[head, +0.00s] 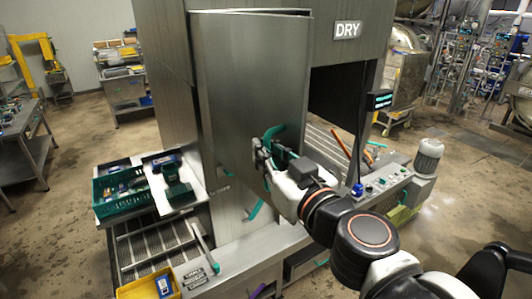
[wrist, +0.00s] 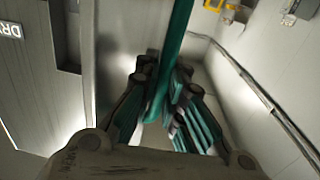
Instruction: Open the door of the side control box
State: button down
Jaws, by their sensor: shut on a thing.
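A tall grey metal door panel (head: 250,75) stands on the side of the big machine, left of the dark opening under the DRY sign. A teal handle (head: 273,132) is on its lower right part. My gripper (head: 272,156) is shut on this handle. In the wrist view the teal handle (wrist: 176,40) runs down between the fingers of my gripper (wrist: 160,105). A thin wedge shows along the panel's top edge; I cannot tell how far the door stands open.
A green crate (head: 120,207), a tray of dark items (head: 158,159) and a yellow bin (head: 136,291) sit at the lower left. A teal-tipped lever (head: 205,252) stands near them. A control panel (head: 378,187) and a motor (head: 428,158) are at right. Floor is clear farther right.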

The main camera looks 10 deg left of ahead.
jog(key=c, duration=1.9)
grip_release()
jog(key=shift+c, duration=0.2)
jog(key=shift+s+d, duration=0.1)
jog(key=shift+s, duration=0.05)
jog(key=v, duration=1.2)
jog(key=shift+r, duration=0.1)
